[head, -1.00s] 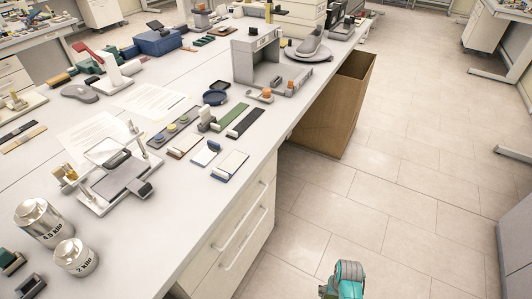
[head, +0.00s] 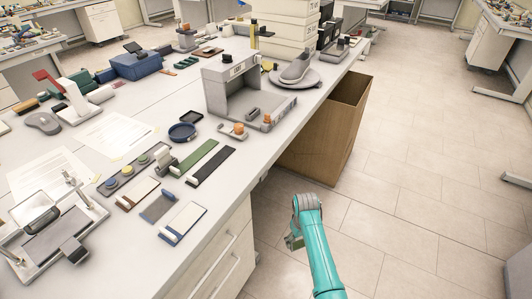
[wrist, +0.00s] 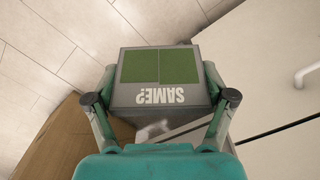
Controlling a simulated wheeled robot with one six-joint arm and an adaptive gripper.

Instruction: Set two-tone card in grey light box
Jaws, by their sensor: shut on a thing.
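The two-tone card (wrist: 160,95) is grey, with two green patches side by side and the word "SAME?" upside down in the wrist view. My gripper (wrist: 160,80) is shut on it, with a finger at each side edge. In the head view my gripper (head: 294,241) is low over the floor side, right of the bench; the card cannot be made out there. The grey light box (head: 224,92) stands on the bench near its right edge, beyond and left of my gripper. Its front is open, with small grey parts and orange knobs at its floor.
A tall brown bin (head: 322,150) stands on the floor against the bench, near my arm. Colour strips and small cards (head: 183,222) lie on the bench in front of the box. Floor to the right is clear.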

